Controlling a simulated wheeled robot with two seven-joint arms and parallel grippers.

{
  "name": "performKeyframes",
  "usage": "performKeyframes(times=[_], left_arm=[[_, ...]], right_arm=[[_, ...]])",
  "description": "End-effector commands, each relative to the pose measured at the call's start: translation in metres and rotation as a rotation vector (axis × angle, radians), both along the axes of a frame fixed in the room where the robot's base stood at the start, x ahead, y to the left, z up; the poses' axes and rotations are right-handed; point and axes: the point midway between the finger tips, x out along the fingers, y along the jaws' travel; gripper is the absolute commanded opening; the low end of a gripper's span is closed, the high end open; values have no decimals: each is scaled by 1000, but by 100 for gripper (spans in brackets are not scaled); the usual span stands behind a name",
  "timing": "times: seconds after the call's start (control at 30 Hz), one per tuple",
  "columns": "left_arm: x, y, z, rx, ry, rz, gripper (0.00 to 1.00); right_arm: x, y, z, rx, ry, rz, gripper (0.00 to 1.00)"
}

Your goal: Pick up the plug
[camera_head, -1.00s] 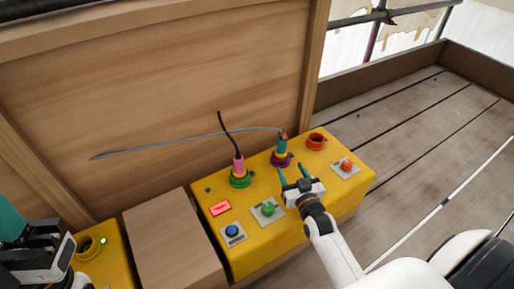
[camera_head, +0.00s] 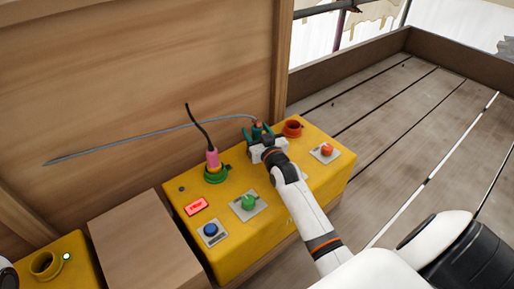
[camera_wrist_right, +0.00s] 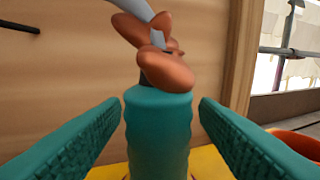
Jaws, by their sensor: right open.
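A teal plug (camera_wrist_right: 158,135) with a lumpy copper-coloured top (camera_wrist_right: 160,62) and a grey cable stands upright between the fingers of my right gripper in the right wrist view. In the head view its top (camera_head: 258,123) shows just beyond the gripper. My right gripper (camera_head: 257,132) is open, its teal fingers on either side of the plug, with gaps showing between them and it. The plug's lower end and socket are hidden in the head view. A pink plug (camera_head: 212,158) with a black cable stands in a green socket (camera_head: 216,174) to the left. My left gripper is not clearly visible.
The yellow box (camera_head: 230,250) carries an empty orange socket (camera_head: 292,128), a red button (camera_head: 327,149), a green button (camera_head: 248,202), a blue button (camera_head: 210,229) and a lit red switch (camera_head: 196,207). A wooden panel (camera_head: 130,90) rises behind. A wooden block (camera_head: 145,240) stands left.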

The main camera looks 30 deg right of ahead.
Motion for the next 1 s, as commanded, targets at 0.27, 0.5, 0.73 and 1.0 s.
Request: performKeyframes(times=[0.27,0.5,0.73,1.0], left_arm=[[-7,-1,4,2,-33,2,36],[-7,-1,4,3,-32,2,36],[-7,-1,4,3,-32,2,36],[-7,-1,6,2,-34,2,36]], right_arm=[[16,-2,-1,0,1,0,55],[16,-2,0,0,1,0,41],[16,-2,0,0,1,0,3],[16,-2,2,0,-1,0,3]])
